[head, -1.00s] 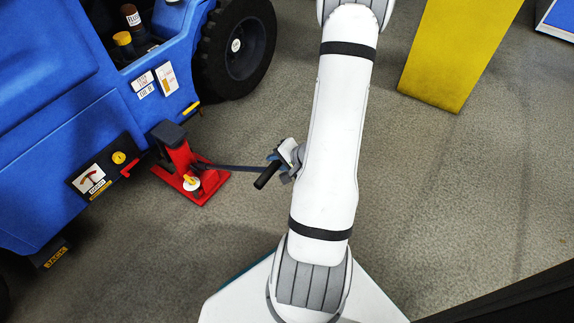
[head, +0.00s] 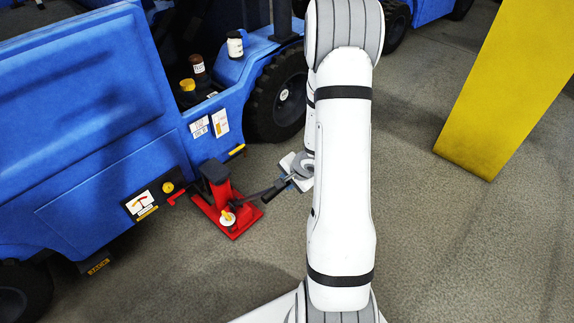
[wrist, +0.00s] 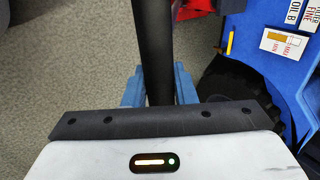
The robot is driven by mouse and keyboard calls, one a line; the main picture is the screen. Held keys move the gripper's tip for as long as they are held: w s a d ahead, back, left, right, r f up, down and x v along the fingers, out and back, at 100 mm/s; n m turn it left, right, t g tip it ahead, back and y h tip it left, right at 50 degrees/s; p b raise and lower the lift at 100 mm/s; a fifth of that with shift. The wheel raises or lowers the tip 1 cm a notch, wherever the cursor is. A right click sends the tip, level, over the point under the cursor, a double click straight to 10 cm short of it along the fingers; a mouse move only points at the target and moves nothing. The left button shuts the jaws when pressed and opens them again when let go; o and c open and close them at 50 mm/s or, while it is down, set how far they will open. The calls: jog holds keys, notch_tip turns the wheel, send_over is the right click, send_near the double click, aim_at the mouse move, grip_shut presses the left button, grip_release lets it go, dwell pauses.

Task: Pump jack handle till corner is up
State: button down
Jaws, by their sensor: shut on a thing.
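A red floor jack (head: 228,212) stands on the floor against the side of the blue vehicle (head: 90,130), with its dark saddle near the vehicle's lower corner. Its dark handle (head: 274,190) reaches out to the right. My gripper (head: 289,183) is shut on the handle near its outer end. In the wrist view the black handle (wrist: 156,50) runs between the blue fingers of my gripper (wrist: 158,88). A sliver of the red jack (wrist: 195,8) shows at the top there. A white and yellow knob (head: 228,218) sits on the jack. My arm hides part of the floor to the right.
A gauge panel (head: 150,200) with a red lever is on the vehicle's side. A black tyre (head: 280,95) is behind the jack. A yellow post (head: 510,90) stands at the right. The grey floor between is clear.

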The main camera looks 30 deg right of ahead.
jog(key=shift+w+a+r+g+p, duration=0.3)
jog(key=shift+w+r+p, duration=0.35)
jog(key=shift+w+p, duration=0.15)
jog(key=f+b, duration=0.1)
jog(key=b, duration=0.1)
jog(key=s+f+b, duration=0.1)
jog(key=b, duration=0.1)
jog(key=shift+s+d, duration=0.15)
jog(key=shift+d, duration=0.2)
jog(key=s+d+f+t+b, duration=0.2)
jog(key=s+f+b, duration=0.3)
jog(key=b, duration=0.9)
jog(key=shift+s+d+f+t+y, duration=0.2)
jog(key=shift+s+f+t+y, duration=0.2)
jog(key=shift+s, duration=0.55)
